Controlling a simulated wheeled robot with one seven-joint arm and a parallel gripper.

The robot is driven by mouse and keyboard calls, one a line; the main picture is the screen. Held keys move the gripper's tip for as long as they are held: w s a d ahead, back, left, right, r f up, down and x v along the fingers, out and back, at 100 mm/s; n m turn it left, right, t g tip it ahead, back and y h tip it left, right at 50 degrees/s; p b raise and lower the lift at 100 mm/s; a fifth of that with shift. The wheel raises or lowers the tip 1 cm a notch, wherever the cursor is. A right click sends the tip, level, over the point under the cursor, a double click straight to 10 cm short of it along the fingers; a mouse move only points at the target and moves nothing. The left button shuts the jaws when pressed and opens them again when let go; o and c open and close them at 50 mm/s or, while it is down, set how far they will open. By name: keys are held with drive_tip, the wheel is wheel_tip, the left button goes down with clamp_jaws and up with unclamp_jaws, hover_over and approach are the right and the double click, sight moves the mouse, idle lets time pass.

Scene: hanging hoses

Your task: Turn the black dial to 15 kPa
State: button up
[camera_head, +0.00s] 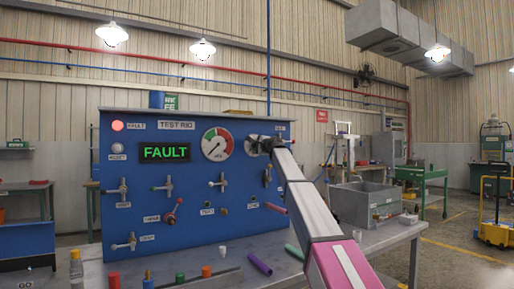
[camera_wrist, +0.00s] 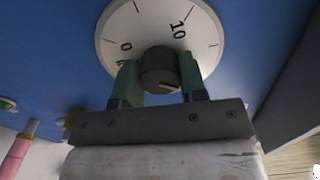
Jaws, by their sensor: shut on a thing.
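The black dial (camera_wrist: 158,62) sits in the middle of a white scale disc (camera_wrist: 205,45) on the blue panel. The disc reads 0 at the left and 10 at the upper right, with unlabelled tick marks further round. A pale mark on the dial face points to the lower right of the wrist view. My gripper (camera_wrist: 159,72) is shut on the dial, one green finger on each side. In the head view my gripper (camera_head: 262,146) is at the panel's right part and largely covers the dial. The round gauge (camera_head: 217,145) shows red, white and green bands.
The blue test rig panel (camera_head: 130,205) carries a green FAULT display (camera_head: 165,152), a lit red lamp (camera_head: 117,126) and several valve handles. Capped pieces and a purple tube (camera_head: 260,264) lie on the bench in front. A grey sink (camera_head: 362,202) stands at the right.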

drive_tip(key=n, duration=0.4)
drive_tip(key=shift+n, duration=0.4)
drive_tip(key=n, duration=0.4)
drive_tip(key=shift+n, duration=0.3)
drive_tip(key=shift+f, duration=0.1)
drive_tip(key=o, duration=0.9)
drive_tip(key=shift+s, duration=0.15)
drive_tip(key=v, duration=1)
drive_tip(key=shift+s+d, duration=0.2)
drive_tip(key=shift+s, duration=0.05)
